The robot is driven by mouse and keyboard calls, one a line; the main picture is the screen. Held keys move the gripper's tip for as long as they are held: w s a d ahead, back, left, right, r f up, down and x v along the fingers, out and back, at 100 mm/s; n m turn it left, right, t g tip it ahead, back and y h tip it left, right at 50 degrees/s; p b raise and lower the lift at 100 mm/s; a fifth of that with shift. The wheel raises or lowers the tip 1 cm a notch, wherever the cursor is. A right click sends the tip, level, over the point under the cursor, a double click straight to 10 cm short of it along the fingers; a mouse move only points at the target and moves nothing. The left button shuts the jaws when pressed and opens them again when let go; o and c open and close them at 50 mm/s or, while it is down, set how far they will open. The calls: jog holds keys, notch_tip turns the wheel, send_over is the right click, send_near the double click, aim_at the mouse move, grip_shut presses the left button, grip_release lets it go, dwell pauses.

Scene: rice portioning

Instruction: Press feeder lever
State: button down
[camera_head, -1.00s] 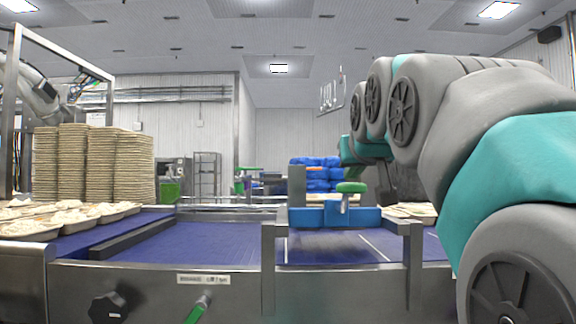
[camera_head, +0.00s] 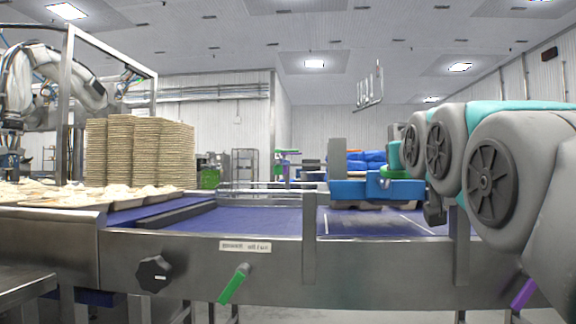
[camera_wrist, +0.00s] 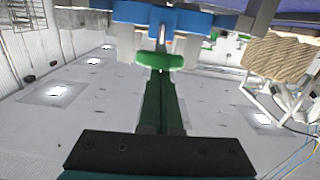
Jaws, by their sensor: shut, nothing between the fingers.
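The feeder is a blue block (camera_head: 350,190) above the blue belt; it also shows at the top of the wrist view (camera_wrist: 200,22). Its lever has a rounded green knob, which shows in the wrist view (camera_wrist: 178,63) on a short metal stem. My gripper (camera_wrist: 160,76) has dark green fingers, shut and empty, with their tips at the knob; I cannot tell whether they touch it. In the head view my arm reaches in from the right, and its end and the lever overlap behind the arm links.
Tall stacks of beige trays (camera_head: 140,152) stand at the left. Filled trays (camera_head: 70,195) lie in front of them. The blue belt (camera_head: 250,220) is bare in the middle. A metal front panel carries a black knob (camera_head: 153,273) and a green handle (camera_head: 234,284). A purple handle (camera_head: 523,293) is at lower right.

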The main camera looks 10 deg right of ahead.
notch_tip(320, 180, down, 2)
jog(key=shift+s+f+b, duration=0.15)
jog(key=shift+f+b, duration=0.05)
jog(key=shift+b, duration=0.2)
jog(key=shift+f, duration=0.55)
jog(key=shift+f, duration=0.1)
jog(key=shift+r, duration=0.45)
jog(key=r+p+v, duration=0.2)
jog(key=v, duration=0.9)
jog(key=shift+s+a+r+t, duration=0.15)
jog(key=shift+s+r+t, duration=0.1)
jog(key=shift+r+t, duration=0.1)
